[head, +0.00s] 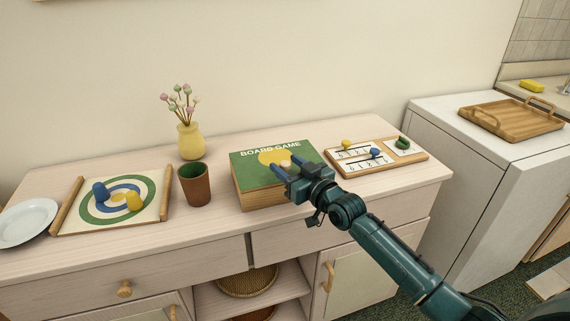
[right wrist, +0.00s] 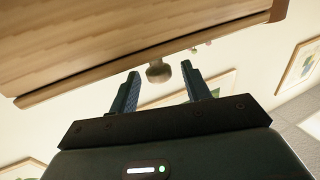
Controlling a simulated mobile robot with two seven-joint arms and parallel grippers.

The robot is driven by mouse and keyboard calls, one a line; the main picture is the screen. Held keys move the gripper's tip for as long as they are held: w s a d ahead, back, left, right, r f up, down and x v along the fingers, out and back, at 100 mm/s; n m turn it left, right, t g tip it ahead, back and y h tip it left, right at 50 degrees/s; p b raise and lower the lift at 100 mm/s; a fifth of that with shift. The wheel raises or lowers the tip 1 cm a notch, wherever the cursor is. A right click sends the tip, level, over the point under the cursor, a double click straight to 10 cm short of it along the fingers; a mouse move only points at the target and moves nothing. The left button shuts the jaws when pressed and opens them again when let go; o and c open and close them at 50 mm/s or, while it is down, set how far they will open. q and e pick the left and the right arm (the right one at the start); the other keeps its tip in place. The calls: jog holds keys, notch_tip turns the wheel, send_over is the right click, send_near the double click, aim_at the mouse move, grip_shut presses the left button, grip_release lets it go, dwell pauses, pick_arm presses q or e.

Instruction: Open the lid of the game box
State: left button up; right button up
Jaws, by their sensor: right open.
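The game box (head: 262,196) is a wooden box on the sideboard, with a green lid (head: 247,172) marked "BOARD GAME" over a yellow disc. The lid looks closed. A small pale knob (head: 285,163) shows on the lid. My right gripper (head: 286,166) is open at the lid's front right, its fingers hiding part of the lid. In the right wrist view, the open gripper (right wrist: 160,85) has the knob (right wrist: 158,73) between and just beyond its fingertips, with the box's wooden side (right wrist: 110,42) above. I cannot tell whether the fingers touch the knob. My left gripper is not in view.
On the sideboard (head: 205,232), a brown cup (head: 195,187) and yellow vase (head: 191,142) stand left of the box. A target board (head: 155,208) and white plate (head: 25,222) lie farther left. A slider board (head: 372,163) lies close on the right.

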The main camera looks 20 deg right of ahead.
jog(key=shift+x, duration=0.8)
jog(key=shift+c, duration=0.3)
grip_shut()
